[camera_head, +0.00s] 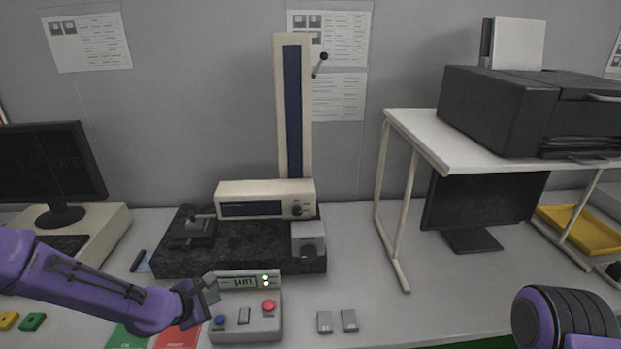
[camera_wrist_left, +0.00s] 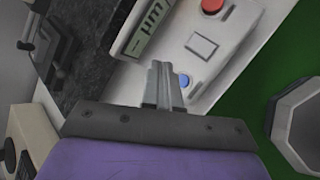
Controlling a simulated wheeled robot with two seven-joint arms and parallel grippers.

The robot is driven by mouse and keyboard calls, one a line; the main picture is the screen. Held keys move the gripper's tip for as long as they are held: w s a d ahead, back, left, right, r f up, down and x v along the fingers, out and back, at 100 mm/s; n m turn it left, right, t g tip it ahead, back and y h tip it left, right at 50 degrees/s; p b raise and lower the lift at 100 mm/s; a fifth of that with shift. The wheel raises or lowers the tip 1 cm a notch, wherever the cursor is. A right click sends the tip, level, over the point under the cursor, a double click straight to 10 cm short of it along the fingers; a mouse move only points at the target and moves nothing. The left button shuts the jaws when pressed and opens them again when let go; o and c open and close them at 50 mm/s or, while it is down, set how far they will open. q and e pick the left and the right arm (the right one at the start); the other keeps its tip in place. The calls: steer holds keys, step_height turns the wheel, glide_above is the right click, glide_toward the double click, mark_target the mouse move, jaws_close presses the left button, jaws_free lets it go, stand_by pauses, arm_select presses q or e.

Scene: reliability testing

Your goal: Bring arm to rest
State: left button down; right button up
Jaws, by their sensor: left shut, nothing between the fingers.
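My left arm comes in from the left in the head view. Its gripper (camera_head: 209,289) is at the left side of a grey control box with a "µm" display (camera_head: 245,310). In the left wrist view the gripper's fingers (camera_wrist_left: 162,78) are together with nothing between them, close beside the box (camera_wrist_left: 228,25) near its blue button. I cannot tell whether they touch it. Part of my right arm (camera_head: 566,318) shows at the lower right; its gripper is out of view.
Behind the box stands a black stone base (camera_head: 180,262) with a tall measuring column (camera_head: 293,110). Two small grey blocks lie right of the box. Red (camera_head: 178,338) and green (camera_head: 127,338) cards lie by my left arm. A printer (camera_head: 500,110) stands on a white shelf at right.

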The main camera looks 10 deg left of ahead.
arm_select(q)
steer(key=shift+w+a+r+m+t+y, duration=0.25)
steer(key=shift+a+m+t+y, duration=0.05)
steer(key=shift+m, duration=0.5)
steer(key=m, duration=0.1)
steer(key=s+f+m+y, duration=0.1)
steer(key=m, duration=0.1)
steer(key=s+f+m+y, duration=0.1)
steer(key=m, duration=0.1)
steer(key=shift+s+a+f+b, duration=0.1)
steer(key=shift+a+f+b, duration=0.15)
steer(key=shift+b, duration=0.05)
steer(key=s+d+f+m+g+y+b, duration=0.1)
steer(key=s+f+m+g, duration=0.2)
steer(key=s+f, duration=0.7)
steer(key=s+d+f+m+g+y+b, duration=0.1)
steer(key=s+f+m, duration=0.7)
steer(key=s, duration=0.9)
step_height(320, 180, down, 2)
steer(key=shift+s+d+f+g+y+b, duration=0.1)
steer(key=shift+s+d+g+y+b, duration=0.3)
steer(key=shift+g, duration=0.8)
steer(key=shift+w, duration=0.15)
